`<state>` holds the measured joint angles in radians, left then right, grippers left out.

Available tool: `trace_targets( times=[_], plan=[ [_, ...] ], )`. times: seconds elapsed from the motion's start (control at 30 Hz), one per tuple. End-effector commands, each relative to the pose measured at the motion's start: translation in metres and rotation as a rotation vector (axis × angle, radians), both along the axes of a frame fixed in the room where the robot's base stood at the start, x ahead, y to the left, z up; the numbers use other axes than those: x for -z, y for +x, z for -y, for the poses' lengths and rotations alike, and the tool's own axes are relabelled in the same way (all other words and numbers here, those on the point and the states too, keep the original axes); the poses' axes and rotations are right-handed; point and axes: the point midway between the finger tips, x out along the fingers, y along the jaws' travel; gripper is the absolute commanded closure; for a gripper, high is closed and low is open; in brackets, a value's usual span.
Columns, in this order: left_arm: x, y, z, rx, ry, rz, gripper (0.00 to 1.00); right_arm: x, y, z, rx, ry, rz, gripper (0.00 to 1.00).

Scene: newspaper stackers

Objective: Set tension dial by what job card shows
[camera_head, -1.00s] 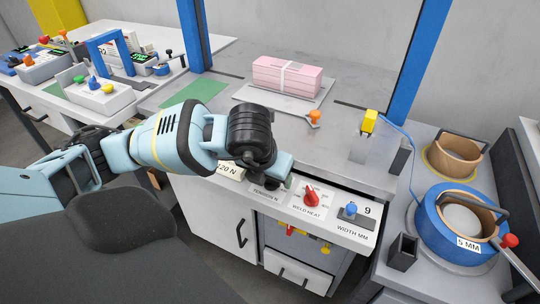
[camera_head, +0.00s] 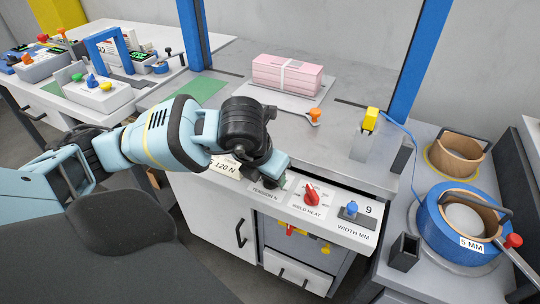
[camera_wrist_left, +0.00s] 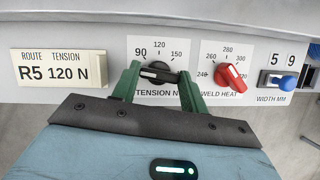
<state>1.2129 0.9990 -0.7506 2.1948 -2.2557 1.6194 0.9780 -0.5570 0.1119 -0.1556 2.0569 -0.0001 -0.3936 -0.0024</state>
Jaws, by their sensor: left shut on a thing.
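The job card (camera_wrist_left: 59,68) at the left of the panel in the wrist view reads ROUTE R5, TENSION 120 N. It also shows partly behind my arm in the head view (camera_head: 224,167). The black tension dial (camera_wrist_left: 158,71) sits on a white plate marked 90, 120 and 150, with TENSION N below. My left gripper (camera_wrist_left: 157,76) has its green fingers on either side of the dial and is shut on it. I cannot tell which number the dial points at. In the head view my left gripper (camera_head: 276,179) hides the dial. My right gripper is not in view.
The red weld heat knob (camera_wrist_left: 231,77) is close to the right of my fingers. Beyond it is the blue width slider (camera_wrist_left: 286,83). A pink bundle (camera_head: 287,75) lies on the bench above. A blue strap reel (camera_head: 452,235) stands at the right.

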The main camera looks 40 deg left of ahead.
Motion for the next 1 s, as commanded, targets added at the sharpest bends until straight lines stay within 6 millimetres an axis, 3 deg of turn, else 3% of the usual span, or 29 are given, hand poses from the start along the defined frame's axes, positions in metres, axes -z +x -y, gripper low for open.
trace_targets(
  times=[0.5,1.0],
  plan=[
    [0.001,0.001,-0.004,0.473,-0.001,0.002,0.79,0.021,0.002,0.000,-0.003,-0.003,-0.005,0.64],
    [0.000,0.003,-0.006,0.947,-0.004,0.001,0.79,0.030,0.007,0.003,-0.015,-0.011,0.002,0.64]
  ],
)
